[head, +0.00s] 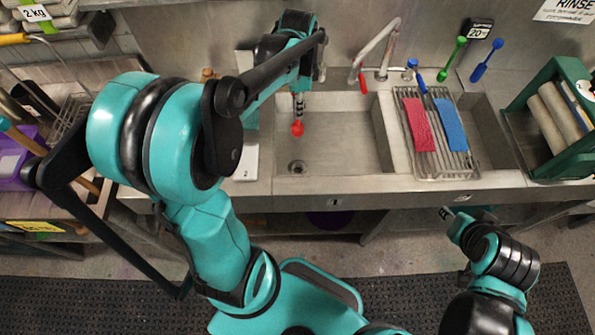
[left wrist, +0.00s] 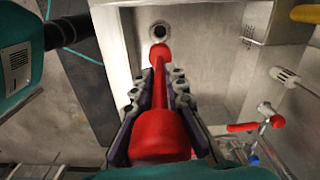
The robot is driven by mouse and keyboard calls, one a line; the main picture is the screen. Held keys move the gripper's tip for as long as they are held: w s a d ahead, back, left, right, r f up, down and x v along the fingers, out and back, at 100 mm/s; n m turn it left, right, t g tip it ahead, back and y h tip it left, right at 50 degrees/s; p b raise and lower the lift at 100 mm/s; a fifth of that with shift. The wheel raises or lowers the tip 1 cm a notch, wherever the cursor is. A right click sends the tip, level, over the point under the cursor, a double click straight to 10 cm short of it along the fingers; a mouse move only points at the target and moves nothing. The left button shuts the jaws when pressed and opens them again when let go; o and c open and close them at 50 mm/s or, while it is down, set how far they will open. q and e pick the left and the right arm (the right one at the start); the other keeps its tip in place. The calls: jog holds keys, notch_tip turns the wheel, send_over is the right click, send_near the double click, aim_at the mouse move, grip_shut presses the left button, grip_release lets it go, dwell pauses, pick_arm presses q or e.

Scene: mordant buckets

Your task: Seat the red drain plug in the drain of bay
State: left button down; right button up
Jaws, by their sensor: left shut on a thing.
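The red drain plug (head: 297,128) hangs above the left sink basin (head: 345,150) in the head view. My left gripper (head: 299,104) is shut on it. In the left wrist view the plug shows as a thick red end (left wrist: 160,137) close to the camera, with a thin stem running to a smaller far end between the fingers. The round drain (head: 297,167) is uncovered in the basin floor at its front left. In the left wrist view, the drain (left wrist: 160,31) shows just beyond the plug's far end. My right gripper (head: 447,213) is empty in front of the counter, and its jaw opening is unclear.
A tap (head: 377,50) with a red lever stands behind the basin. A rack (head: 440,165) with red and blue cloths lies to its right, partly over the second basin. A green crate (head: 545,80) of rolls stands far right. Brushes hang on the back wall.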

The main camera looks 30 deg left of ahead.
aim_at(298, 125)
pick_arm(q)
jog(key=shift+s+d+f+b, duration=0.15)
jog(key=shift+f+b, duration=0.2)
jog(key=shift+f, duration=0.3)
notch_tip(298, 125, down, 8)
jog(key=b, duration=0.7)
jog(key=shift+r+b, duration=0.1)
jog(key=shift+b, duration=0.25)
notch_tip(298, 125, down, 16)
jog(key=b, duration=0.7)
jog(key=shift+w+b, duration=0.2)
jog(key=shift+b, duration=0.2)
jog(key=shift+f, duration=0.25)
jog(key=c, duration=1.6)
grip_release()
jog(key=shift+o, duration=0.2)
jog(key=shift+r, duration=0.1)
